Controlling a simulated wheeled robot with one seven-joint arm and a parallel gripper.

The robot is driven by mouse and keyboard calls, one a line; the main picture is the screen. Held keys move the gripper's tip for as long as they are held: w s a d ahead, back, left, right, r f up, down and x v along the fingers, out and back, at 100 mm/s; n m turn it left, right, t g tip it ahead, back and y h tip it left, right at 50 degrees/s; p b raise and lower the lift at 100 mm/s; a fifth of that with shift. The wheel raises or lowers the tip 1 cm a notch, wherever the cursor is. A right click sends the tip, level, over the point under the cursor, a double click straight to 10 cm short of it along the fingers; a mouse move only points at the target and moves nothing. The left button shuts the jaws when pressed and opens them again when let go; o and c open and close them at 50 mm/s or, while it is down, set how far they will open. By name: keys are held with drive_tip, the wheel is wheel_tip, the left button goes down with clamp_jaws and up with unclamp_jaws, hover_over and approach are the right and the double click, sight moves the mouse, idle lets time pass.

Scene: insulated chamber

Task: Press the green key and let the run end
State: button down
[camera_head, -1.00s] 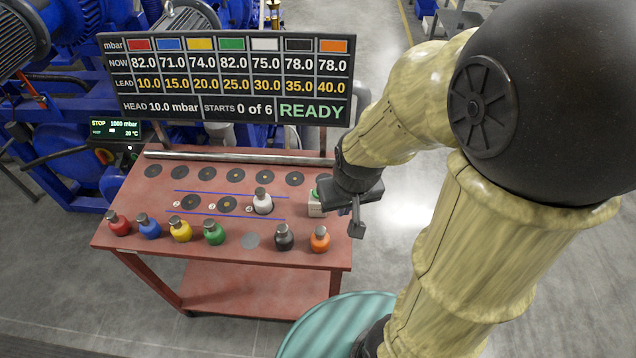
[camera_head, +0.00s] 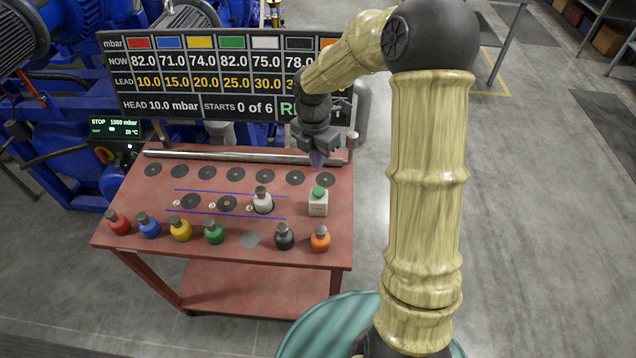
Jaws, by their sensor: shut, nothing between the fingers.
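The green key (camera_head: 319,192) is a round green button on top of a small pale box (camera_head: 318,207) at the right side of the red table (camera_head: 165,197). My gripper (camera_head: 318,161) is shut and empty, pointing down above and behind the key, apart from it. The display board (camera_head: 200,80) shows "STARTS 0 of 6"; my arm covers part of its right side, including most of the status word. A white bottle (camera_head: 263,201) stands on a dark disc in the middle row, left of the key.
Red (camera_head: 119,224), blue (camera_head: 149,227), yellow (camera_head: 180,230), green (camera_head: 214,232), black (camera_head: 284,237) and orange (camera_head: 320,239) bottles stand along the front. A metal rail (camera_head: 240,157) crosses the back. A small panel (camera_head: 115,126) reads STOP, 1000 mbar.

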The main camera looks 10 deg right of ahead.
sight(318, 190)
drive_tip(key=w+n, duration=0.1)
drive_tip(key=n, duration=0.1)
drive_tip(key=w+d+f+n, duration=0.1)
drive_tip(key=w+n, duration=0.1)
drive_tip(key=n, duration=0.1)
drive_tip(key=w+n, duration=0.2)
drive_tip(key=shift+w+d+f, duration=0.15)
drive_tip(key=shift+f, duration=0.05)
drive_tip(key=f+p, duration=0.1)
drive_tip(key=f, duration=0.3)
drive_tip(key=f+p, duration=0.1)
drive_tip(key=f, duration=0.4)
drive_tip(key=f+p, duration=0.2)
drive_tip(key=f, duration=0.3)
drive_tip(key=shift+s, duration=0.35)
drive_tip(key=shift+d, duration=0.1)
drive_tip(key=shift+f, duration=0.1)
